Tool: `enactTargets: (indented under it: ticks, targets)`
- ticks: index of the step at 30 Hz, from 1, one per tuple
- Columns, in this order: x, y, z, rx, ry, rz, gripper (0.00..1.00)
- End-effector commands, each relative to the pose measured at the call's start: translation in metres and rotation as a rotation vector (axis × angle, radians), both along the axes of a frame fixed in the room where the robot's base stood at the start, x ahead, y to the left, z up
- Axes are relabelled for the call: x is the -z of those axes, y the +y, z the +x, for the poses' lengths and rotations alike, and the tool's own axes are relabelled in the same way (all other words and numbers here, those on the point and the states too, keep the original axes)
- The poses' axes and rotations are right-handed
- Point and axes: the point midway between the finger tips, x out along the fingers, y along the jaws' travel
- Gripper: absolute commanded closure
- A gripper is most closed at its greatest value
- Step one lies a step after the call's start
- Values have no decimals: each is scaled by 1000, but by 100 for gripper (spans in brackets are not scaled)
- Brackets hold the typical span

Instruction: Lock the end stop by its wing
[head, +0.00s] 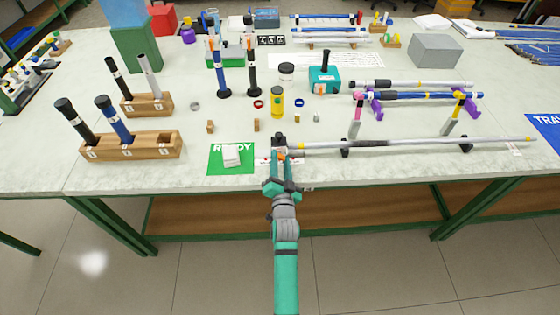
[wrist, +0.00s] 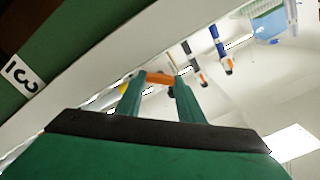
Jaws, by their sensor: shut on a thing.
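The black end stop (head: 279,139) stands near the front edge of the table, at the left end of a long grey rod (head: 400,143). Its orange wing (head: 281,155) faces me. My gripper (head: 281,163) reaches in from the front and is shut on the wing. In the wrist view the orange wing (wrist: 160,78) sits between the two green fingertips (wrist: 158,82). The fingers partly cover the wing and the lower part of the stop. I cannot tell the wing's exact angle.
The rod rests on black supports (head: 345,147) with pink-topped and yellow-topped clamps (head: 355,122) behind it. Small wooden blocks (head: 256,125) and a yellow bottle (head: 277,101) stand behind.

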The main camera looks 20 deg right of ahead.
Motion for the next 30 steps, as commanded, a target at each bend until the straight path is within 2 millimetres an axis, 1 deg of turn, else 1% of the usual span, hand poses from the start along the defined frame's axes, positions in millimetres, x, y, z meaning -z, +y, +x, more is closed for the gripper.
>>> enactTargets:
  ticks: [18,24,30]
  targets:
    - [3,-2,-1,2,-156,551,88]
    - [3,-1,-1,0,-197,693,88]
    - [3,-1,-1,0,-225,790,88]
